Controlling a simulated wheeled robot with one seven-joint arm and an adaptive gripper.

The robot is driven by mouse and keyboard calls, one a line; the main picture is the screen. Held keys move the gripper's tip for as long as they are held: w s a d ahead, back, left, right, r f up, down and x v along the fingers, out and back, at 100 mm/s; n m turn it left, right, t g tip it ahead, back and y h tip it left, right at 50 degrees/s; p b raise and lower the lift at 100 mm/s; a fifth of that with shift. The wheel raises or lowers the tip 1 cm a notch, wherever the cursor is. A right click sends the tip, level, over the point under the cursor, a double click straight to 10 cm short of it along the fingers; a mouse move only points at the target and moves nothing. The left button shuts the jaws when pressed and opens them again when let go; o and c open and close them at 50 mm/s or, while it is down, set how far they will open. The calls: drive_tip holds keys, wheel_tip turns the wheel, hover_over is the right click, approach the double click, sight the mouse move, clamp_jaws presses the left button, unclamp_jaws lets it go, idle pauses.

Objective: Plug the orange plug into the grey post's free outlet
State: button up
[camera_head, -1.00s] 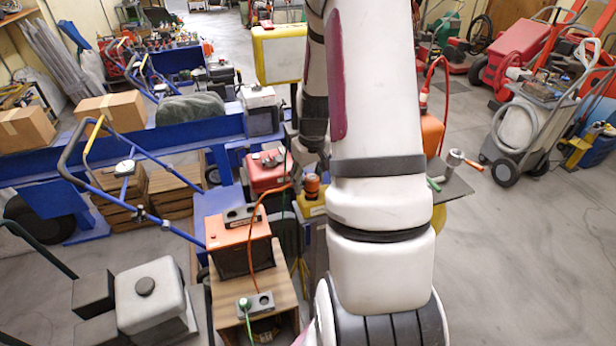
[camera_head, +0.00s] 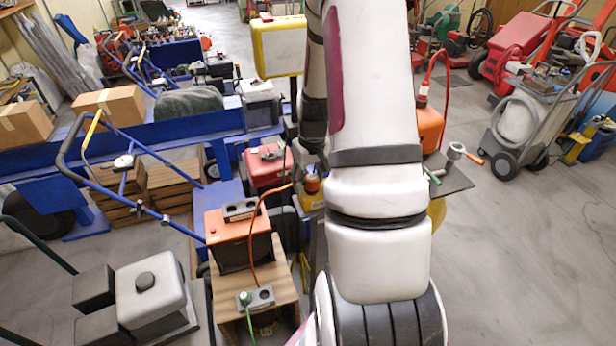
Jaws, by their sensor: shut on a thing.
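My gripper (camera_head: 312,158) is dark and partly hidden beside my white arm, near the middle of the head view. An orange cord (camera_head: 256,235) curves up from low on the left toward it. An orange plug-like piece (camera_head: 312,183) with a dark band shows just below the gripper; its contact with the jaws is hard to see.
A red box (camera_head: 267,167) and a blue cart handle (camera_head: 95,185) are near. Open floor (camera_head: 530,265) lies at right.

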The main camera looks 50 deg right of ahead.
drive_tip(key=shift+f, duration=0.4)
drive_tip(key=o, duration=1.3)
drive_tip(key=r, duration=0.4)
drive_tip(key=s+r, duration=0.1)
drive_tip(key=r, duration=0.7)
drive_tip(key=shift+s+a, duration=0.15)
drive_tip(key=shift+a, duration=0.1)
drive_tip(key=w+a+r+n, duration=0.1)
drive_tip(key=w+a+r, duration=0.1)
drive_tip(key=a+r, duration=0.6)
drive_tip(key=shift+s+a+r+n+t+y+b, duration=0.1)
drive_tip(key=shift+s+a+r+n+t+b, duration=0.35)
drive_tip(key=shift+s+a+r, duration=2.2)
drive_tip(key=shift+s+a+r+n+t+y+b, duration=0.1)
drive_tip(key=shift+s+a+r+n+t, duration=0.65)
drive_tip(key=shift+a, duration=3.75)
drive_tip(key=shift+s+a+r+n+t+y+b, duration=0.1)
drive_tip(key=shift+s+a+r+n+t+b, duration=0.2)
drive_tip(key=shift+s+a+r+t, duration=2.1)
